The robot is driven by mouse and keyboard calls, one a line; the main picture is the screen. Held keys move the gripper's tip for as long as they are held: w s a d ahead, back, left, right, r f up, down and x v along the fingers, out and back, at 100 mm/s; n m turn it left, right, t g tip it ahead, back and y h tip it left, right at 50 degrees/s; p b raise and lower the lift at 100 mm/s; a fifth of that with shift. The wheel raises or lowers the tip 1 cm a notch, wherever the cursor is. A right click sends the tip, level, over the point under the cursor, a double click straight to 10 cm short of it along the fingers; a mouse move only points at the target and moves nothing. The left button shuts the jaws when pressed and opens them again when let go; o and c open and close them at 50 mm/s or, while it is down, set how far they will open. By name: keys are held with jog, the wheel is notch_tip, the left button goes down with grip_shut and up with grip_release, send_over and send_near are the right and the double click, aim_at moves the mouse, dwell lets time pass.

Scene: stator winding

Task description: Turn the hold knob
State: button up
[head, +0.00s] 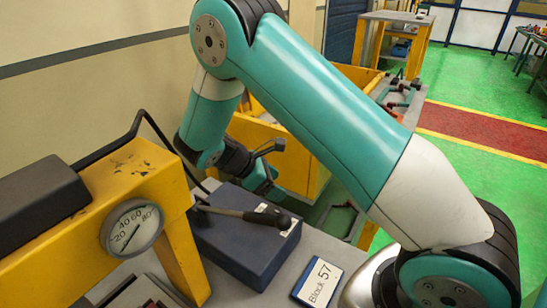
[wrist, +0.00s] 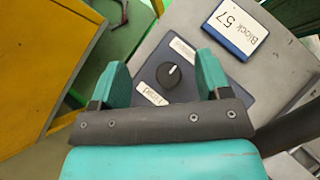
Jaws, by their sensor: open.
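The knob (wrist: 169,75) is round and black with a white pointer line, on the top of a dark blue box (wrist: 190,88). A white label lies on either side of it, too small to read surely. My gripper (wrist: 160,65) is open, its two teal fingers on the left and right of the knob in the wrist view, with gaps on both sides. How high the fingertips are above the knob I cannot tell. In the head view my gripper (head: 262,178) is at the far end of the blue box (head: 240,245); I cannot make out the knob there.
A lever with a black handle (head: 245,212) reaches across the box top. A yellow frame (head: 130,180) with a dial gauge (head: 132,228) stands at the left. A "Block 57" plate (head: 318,282) lies on the grey bench to the right. Yellow stands are behind.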

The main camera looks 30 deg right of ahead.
notch_tip(320, 180, up, 10)
dwell(0.3)
jog(key=shift+r, duration=0.1)
dwell(0.3)
jog(key=s+a+r+m+t+y+b, duration=0.1)
jog(key=s+a+r+m+y, duration=0.2)
jog(key=s+a+y, duration=0.3)
jog(key=s+a+r+m+t+y+b, duration=0.1)
jog(key=s+a+r+m+t+y, duration=0.1)
jog(key=s+a+y, duration=0.4)
jog(key=s+a+r, duration=0.1)
jog(key=s+a, duration=0.1)
jog(key=s, duration=0.3)
jog(key=s+a+r+m, duration=0.1)
jog(key=s+a, duration=0.2)
jog(key=s, duration=0.1)
jog(key=shift+s+r+y, duration=0.3)
jog(key=shift+s+r, duration=0.05)
